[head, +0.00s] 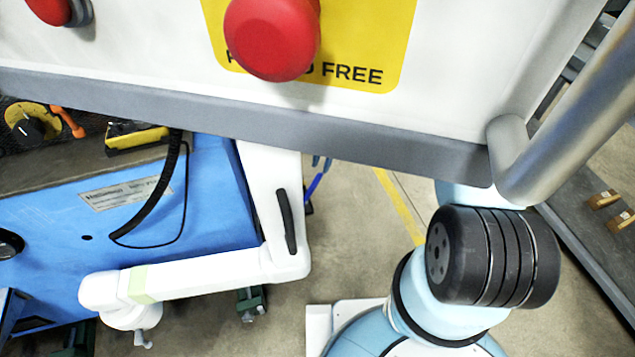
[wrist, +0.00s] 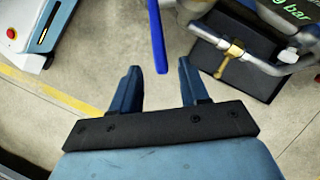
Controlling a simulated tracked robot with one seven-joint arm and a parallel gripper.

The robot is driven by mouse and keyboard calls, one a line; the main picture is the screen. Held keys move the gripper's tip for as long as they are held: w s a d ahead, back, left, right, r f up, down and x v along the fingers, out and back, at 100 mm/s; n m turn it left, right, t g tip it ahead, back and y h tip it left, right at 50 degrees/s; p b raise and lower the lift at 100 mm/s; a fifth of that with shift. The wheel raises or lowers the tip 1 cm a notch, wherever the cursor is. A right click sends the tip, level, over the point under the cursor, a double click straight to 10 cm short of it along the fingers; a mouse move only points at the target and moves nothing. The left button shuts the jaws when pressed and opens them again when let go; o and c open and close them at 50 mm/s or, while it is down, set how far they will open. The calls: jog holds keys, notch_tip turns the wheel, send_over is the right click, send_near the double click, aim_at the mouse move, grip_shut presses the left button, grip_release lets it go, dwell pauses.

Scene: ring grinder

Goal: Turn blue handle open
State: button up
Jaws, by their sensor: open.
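The blue handle (wrist: 157,35) is a long, thin blue bar in the wrist view. It comes in from the top edge and its lower end lies in the picture between the two fingertips of my gripper (wrist: 160,69). The fingers are spread apart and I see no contact with the handle; how far it lies beyond the fingertips I cannot tell. In the head view a small piece of a thin blue bar (head: 317,183) shows below the panel edge, perhaps the same handle. The upper end of the handle and its mount are out of the wrist view.
A pale panel with a red button (head: 272,38) fills the top of the head view. A blue machine (head: 215,205) stands at left. In the wrist view, a metal frame with a brass fitting (wrist: 229,60) is at upper right. Open concrete floor lies around my gripper.

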aim_at(315, 182)
jog(key=x, duration=0.9)
jog(key=shift+a, duration=0.2)
jog(key=shift+c, duration=0.3)
jog(key=c, duration=0.7)
grip_shut()
jog(key=shift+w+a, duration=0.1)
